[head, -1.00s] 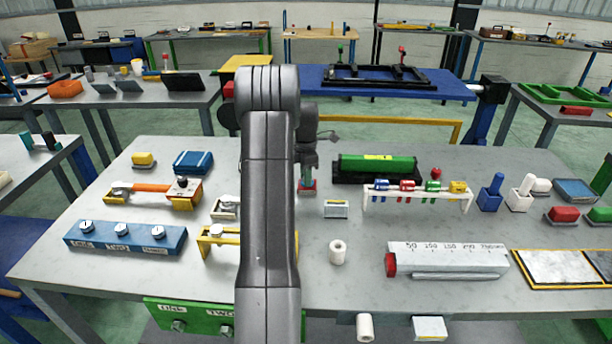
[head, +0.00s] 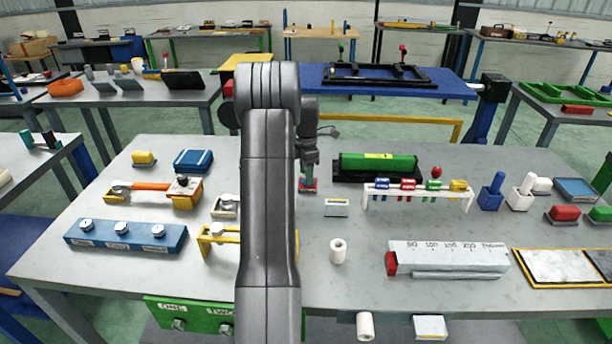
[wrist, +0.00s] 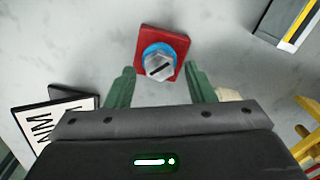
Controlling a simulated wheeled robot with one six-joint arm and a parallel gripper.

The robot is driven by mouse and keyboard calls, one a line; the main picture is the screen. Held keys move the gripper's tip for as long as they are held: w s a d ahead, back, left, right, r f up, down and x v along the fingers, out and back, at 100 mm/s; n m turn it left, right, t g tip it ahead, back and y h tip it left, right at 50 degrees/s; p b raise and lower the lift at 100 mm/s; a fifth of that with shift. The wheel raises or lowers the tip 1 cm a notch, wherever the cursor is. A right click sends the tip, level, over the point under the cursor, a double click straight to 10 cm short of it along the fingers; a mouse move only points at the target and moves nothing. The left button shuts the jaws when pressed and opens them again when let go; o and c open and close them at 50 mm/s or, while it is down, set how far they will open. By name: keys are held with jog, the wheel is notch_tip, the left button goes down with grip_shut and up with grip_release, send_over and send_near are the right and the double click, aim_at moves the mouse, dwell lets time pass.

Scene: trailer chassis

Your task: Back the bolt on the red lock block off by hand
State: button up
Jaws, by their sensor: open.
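The red lock block (wrist: 178,42) sits on the grey table, and in the head view its red base (head: 308,185) shows just below my gripper (head: 308,172). In the wrist view a silver bolt head (wrist: 159,67) with a dark slot stands on the block, with a blue ring (wrist: 152,49) around its base. My gripper (wrist: 160,82) has its two green fingers spread apart, one to the left and one to the right of the bolt. The fingers appear not to touch the bolt or block. In the head view my arm hides part of the table left of the block.
A small grey-white block (head: 336,208) and a white roll (head: 338,250) stand right of the block. A green cylinder in a black cradle (head: 378,165) lies behind right. A white rack (head: 420,195) with coloured tags stands farther right. A yellow stand (head: 212,245) is front left.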

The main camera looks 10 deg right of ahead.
notch_tip(320, 180, up, 13)
jog(key=shift+f+b, duration=0.2)
jog(key=shift+b, duration=0.2)
jog(key=shift+f, duration=0.1)
notch_tip(320, 180, down, 14)
jog(key=shift+r+p, duration=0.2)
jog(key=shift+p, duration=0.35)
jog(key=shift+r, duration=0.2)
